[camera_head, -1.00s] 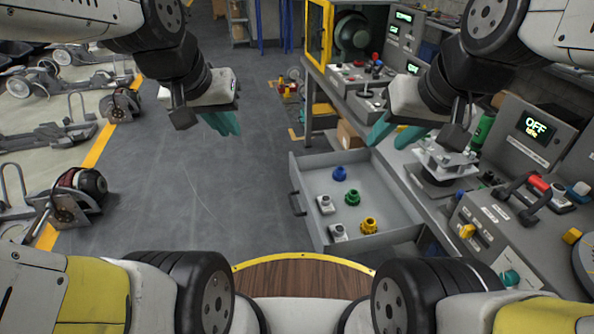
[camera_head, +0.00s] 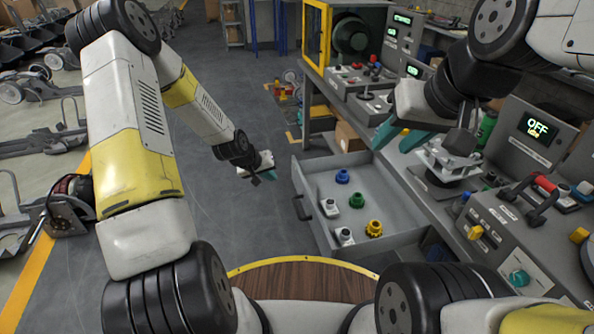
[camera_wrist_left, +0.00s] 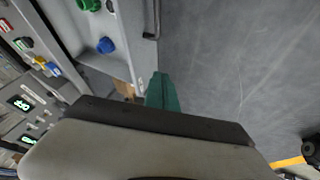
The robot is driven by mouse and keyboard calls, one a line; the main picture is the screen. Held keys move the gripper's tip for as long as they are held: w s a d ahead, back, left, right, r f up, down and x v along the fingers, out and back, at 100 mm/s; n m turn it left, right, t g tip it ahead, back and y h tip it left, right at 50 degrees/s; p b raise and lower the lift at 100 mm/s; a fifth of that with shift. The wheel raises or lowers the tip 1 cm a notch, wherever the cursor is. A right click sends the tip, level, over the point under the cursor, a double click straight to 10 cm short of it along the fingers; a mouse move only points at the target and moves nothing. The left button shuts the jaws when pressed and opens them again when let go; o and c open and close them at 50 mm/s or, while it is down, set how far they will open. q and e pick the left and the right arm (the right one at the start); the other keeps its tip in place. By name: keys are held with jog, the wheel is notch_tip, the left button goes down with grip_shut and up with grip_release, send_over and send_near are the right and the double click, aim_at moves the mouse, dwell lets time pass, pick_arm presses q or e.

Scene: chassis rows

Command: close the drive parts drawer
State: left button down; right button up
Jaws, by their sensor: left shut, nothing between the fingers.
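The grey drawer (camera_head: 388,198) stands pulled out from under the bench at centre right. Its dark handle (camera_head: 300,207) is on the left-facing front, and the handle also shows at the top of the left wrist view (camera_wrist_left: 153,20). Inside lie a blue part (camera_head: 342,176), a green part (camera_head: 356,200), a yellow part (camera_head: 374,228) and two pale grey parts. My left gripper (camera_head: 268,175) is shut and empty, left of the drawer front and apart from it. Its teal fingers show in the left wrist view (camera_wrist_left: 162,92). My right gripper (camera_head: 400,138) is open and empty above the bench edge.
A bench with control boxes (camera_head: 535,130) runs along the right. The grey floor (camera_head: 255,90) left of the drawer is clear. A round wooden top (camera_head: 300,282) with a yellow rim lies in front.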

pick_arm(q)
notch_tip(320, 180, down, 3)
send_near(300, 190)
notch_tip(300, 190, down, 4)
jog(key=a, duration=0.3)
jog(key=w+d, duration=0.1)
jog(key=d, duration=0.1)
jog(key=w+d, duration=0.1)
jog(key=d, duration=0.1)
jog(key=shift+w+d, duration=0.1)
jog(key=shift+w, duration=0.05)
